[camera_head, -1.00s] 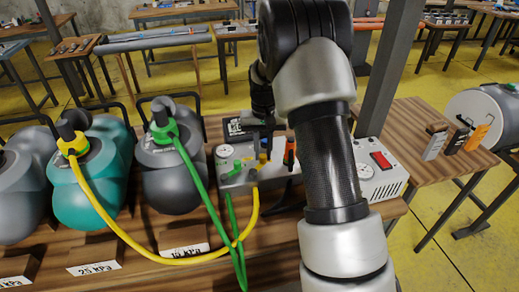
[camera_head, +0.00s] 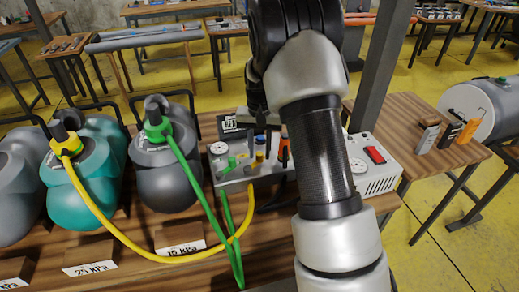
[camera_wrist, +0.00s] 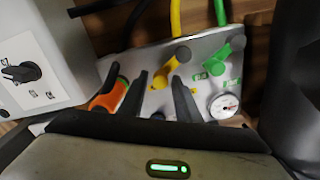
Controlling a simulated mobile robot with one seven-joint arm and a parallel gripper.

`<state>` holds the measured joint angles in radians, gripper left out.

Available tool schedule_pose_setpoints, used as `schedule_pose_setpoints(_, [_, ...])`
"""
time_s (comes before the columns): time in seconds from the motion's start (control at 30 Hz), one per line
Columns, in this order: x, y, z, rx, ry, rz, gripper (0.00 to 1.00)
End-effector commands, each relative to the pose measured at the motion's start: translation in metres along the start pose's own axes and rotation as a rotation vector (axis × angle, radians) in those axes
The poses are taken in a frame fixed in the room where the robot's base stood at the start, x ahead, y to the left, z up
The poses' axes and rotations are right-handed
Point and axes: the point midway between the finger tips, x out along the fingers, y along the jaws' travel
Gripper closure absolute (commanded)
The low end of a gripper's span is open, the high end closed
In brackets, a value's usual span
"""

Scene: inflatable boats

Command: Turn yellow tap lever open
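The yellow tap lever (camera_wrist: 170,66) stands on a grey metal panel (camera_wrist: 130,62) in the wrist view, slanting down and left from its round knob. In the head view the yellow lever (camera_head: 260,157) shows small, just below my gripper (camera_head: 258,125). In the wrist view my gripper (camera_wrist: 160,88) is open, its two dark fingers apart. The lever's lower end appears between the fingertips, with gaps on both sides; I cannot tell the depth between them. A yellow hose (camera_wrist: 176,18) runs from the panel behind the lever.
A green tap lever (camera_wrist: 222,58) and a pressure gauge (camera_wrist: 224,105) sit right of the yellow lever in the wrist view. An orange handle (camera_wrist: 108,96) is close by the left finger. A white box (camera_wrist: 35,65) stands left. Grey and teal tanks (camera_head: 85,185) line the bench.

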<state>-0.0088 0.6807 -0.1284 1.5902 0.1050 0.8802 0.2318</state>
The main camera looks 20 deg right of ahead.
Motion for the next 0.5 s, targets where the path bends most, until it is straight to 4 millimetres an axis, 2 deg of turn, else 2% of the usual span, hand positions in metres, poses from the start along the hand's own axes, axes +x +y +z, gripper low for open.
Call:
schedule_pose_setpoints(0.33, [-0.002, 0.000, -0.001, -0.001, 0.003, -0.001, 0.62])
schedule_pose_setpoints(0.5, [-0.018, -0.001, -0.002, -0.002, 0.006, -0.002, 0.62])
